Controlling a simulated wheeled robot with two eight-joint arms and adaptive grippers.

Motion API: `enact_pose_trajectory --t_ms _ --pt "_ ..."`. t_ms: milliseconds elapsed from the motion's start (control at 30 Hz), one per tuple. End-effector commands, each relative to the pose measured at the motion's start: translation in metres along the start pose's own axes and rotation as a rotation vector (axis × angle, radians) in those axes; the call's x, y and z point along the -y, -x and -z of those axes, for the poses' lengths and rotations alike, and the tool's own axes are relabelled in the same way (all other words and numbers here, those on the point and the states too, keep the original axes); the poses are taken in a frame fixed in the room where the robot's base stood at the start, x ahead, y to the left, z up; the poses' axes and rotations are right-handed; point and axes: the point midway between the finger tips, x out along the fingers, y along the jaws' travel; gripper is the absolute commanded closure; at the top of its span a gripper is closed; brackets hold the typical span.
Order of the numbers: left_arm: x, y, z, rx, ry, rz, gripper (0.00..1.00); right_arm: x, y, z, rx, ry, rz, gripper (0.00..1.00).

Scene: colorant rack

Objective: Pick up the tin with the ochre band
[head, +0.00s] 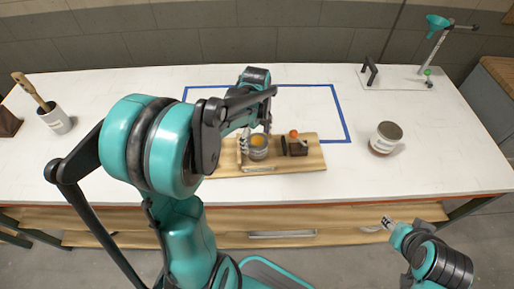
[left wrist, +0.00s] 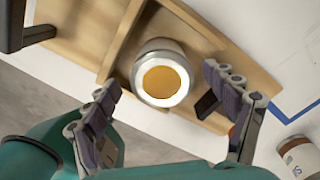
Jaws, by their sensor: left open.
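A grey metal tin (head: 258,148) with an ochre-coloured round top stands upright in a compartment of the wooden rack (head: 312,163). In the left wrist view the tin (left wrist: 162,72) shows its white rim and ochre centre (left wrist: 162,82); its side band is mostly hidden. My left gripper (head: 256,138) is open at the tin, with its fingers (left wrist: 163,82) apart on either side of it. I cannot tell whether they touch it. My right gripper (head: 389,222) is low at the right, in front of the table; its jaw state is unclear.
A white tin with a brown top (head: 385,138) stands right of the rack. A dark block with an orange knob (head: 296,146) sits in the rack. Blue tape (head: 345,122) outlines an area. A brush pot (head: 56,119) is at left, a teal-funnel stand (head: 432,55) at back right.

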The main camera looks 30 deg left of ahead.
Motion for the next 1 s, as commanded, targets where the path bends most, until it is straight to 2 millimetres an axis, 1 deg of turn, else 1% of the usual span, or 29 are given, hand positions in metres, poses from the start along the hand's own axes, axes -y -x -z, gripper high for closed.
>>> enact_pose_trajectory --t_ms 300,400,567,600,667,700,767,800,1000 --pt "0.000 -0.045 0.003 0.000 0.001 0.001 0.15 0.000 -0.020 -0.014 0.000 0.000 0.000 0.60" --pt "0.000 -0.051 0.003 0.001 0.001 0.001 0.15 0.000 -0.021 -0.015 0.000 0.000 0.000 0.60" --pt "0.000 -0.049 0.003 0.001 0.001 0.001 0.15 0.000 -0.019 -0.013 0.000 0.000 0.000 0.60" --pt "0.000 -0.049 0.003 0.001 0.001 0.001 0.20 0.000 -0.019 -0.013 0.000 0.000 0.000 0.60" --pt "0.000 -0.049 0.003 0.001 0.002 0.001 0.36 0.000 -0.019 -0.013 0.000 0.000 0.000 0.60" --pt "0.000 -0.049 0.003 0.001 0.002 0.001 0.47 0.000 -0.019 -0.013 0.000 0.000 0.000 0.60" --pt "0.000 -0.049 0.003 0.001 0.002 0.002 0.62 0.000 -0.019 -0.013 0.000 0.000 0.000 0.60" --pt "0.000 -0.049 0.003 0.001 0.002 0.002 0.73 0.000 -0.019 -0.013 0.000 0.000 0.000 0.60" --pt "0.000 -0.049 0.003 0.001 0.002 0.002 0.73 0.000 -0.020 -0.014 0.000 0.000 0.000 0.60"
